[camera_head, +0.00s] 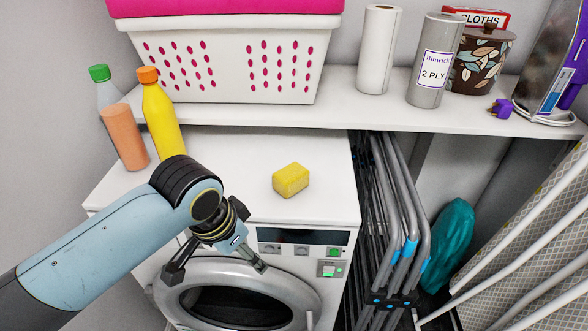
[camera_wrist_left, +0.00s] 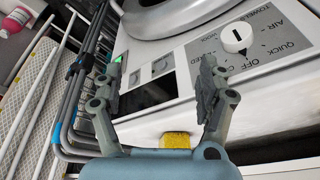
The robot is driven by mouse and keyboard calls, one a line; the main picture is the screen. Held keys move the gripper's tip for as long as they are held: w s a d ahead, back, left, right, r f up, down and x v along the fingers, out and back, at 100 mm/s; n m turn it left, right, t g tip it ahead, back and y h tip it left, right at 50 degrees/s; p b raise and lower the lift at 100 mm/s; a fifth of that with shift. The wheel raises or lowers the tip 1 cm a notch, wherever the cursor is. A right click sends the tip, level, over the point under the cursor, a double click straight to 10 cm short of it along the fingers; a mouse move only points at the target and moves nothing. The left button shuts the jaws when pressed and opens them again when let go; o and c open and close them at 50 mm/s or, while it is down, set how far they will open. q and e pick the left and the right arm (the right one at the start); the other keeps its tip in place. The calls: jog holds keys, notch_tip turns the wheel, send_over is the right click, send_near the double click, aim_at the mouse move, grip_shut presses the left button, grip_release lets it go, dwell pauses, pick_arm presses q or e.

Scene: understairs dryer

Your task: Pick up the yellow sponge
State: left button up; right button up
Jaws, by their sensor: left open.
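The yellow sponge (camera_head: 291,179) lies on the white top of the dryer (camera_head: 240,160), right of its middle. It also shows in the left wrist view (camera_wrist_left: 176,140), low between the finger bases and partly hidden by my gripper body. My left gripper (camera_head: 219,272) is open and empty in front of the dryer. It is nearer than the sponge and down to its left, apart from it. In the left wrist view its fingertips (camera_wrist_left: 160,65) are spread in front of the control panel. My right gripper is in neither view.
An orange bottle (camera_head: 124,130) and a yellow bottle (camera_head: 161,115) stand at the back left of the dryer top. A white basket (camera_head: 230,65) sits on the shelf behind. Folded grey racks (camera_head: 395,200) stand right of the dryer. The dryer top around the sponge is clear.

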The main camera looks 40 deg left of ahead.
pick_arm(q)
jog(key=w+r+p, duration=0.1)
jog(key=w+r, duration=0.3)
jog(key=r, duration=0.5)
jog(key=m+h, duration=0.1)
send_near(290, 172)
jog(key=shift+t, duration=0.4)
jog(key=x, duration=0.4)
jog(key=shift+w+d+f, duration=0.1)
jog(key=shift+f, duration=0.25)
jog(key=x, duration=0.6)
jog(key=shift+s+f, duration=0.1)
jog(key=shift+s, duration=0.15)
jog(key=c, duration=1.1)
